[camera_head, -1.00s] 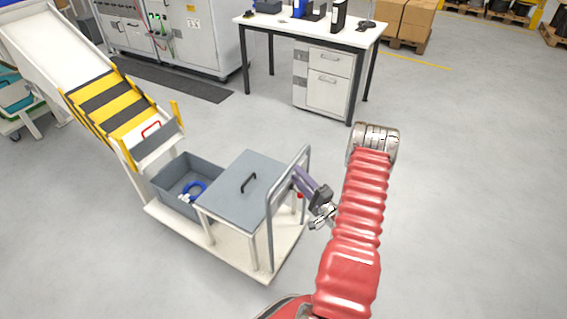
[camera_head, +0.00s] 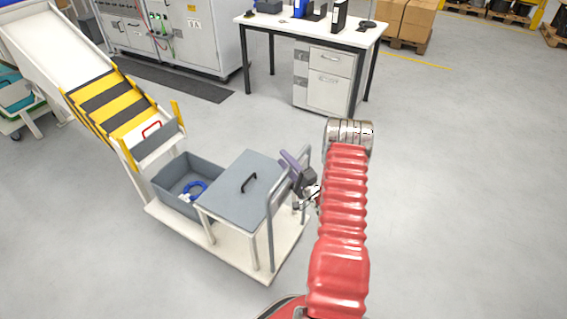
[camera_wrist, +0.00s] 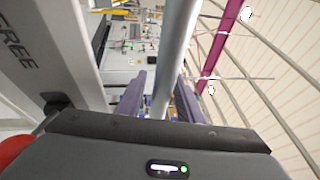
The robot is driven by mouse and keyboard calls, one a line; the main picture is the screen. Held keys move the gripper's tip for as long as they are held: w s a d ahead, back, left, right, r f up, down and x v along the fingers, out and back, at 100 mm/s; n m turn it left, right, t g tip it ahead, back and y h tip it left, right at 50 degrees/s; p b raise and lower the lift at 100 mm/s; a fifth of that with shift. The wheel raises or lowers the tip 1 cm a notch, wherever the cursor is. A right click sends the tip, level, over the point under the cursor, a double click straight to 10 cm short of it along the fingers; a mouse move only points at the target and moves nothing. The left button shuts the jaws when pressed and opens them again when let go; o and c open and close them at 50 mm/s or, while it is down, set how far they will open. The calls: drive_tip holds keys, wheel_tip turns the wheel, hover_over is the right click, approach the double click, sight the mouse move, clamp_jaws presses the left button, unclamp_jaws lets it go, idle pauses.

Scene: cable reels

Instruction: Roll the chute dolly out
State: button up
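The chute dolly (camera_head: 234,247) is a low cream cart at the foot of the chute. Its grey tube push handle (camera_head: 269,232) rises at its right end. My gripper (camera_head: 287,158) is at the upper part of this handle, with its purple fingers pointing up and left. In the wrist view, a grey tube (camera_wrist: 177,52), apparently the handle, runs between the two fingers (camera_wrist: 159,95). The fingers stand apart with gaps beside the tube, so the gripper looks open around it. The exact contact is hidden in the head view.
The dolly carries a grey bin (camera_head: 163,190) with a blue cable (camera_head: 195,188) in it, and a grey lidded top (camera_head: 235,205) with a black handle. The chute (camera_head: 75,52) with a striped end (camera_head: 115,105) adjoins the left end. A desk (camera_head: 300,32) stands behind. Floor (camera_head: 450,200) right is clear.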

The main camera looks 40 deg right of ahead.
clamp_jaws()
idle(0.3)
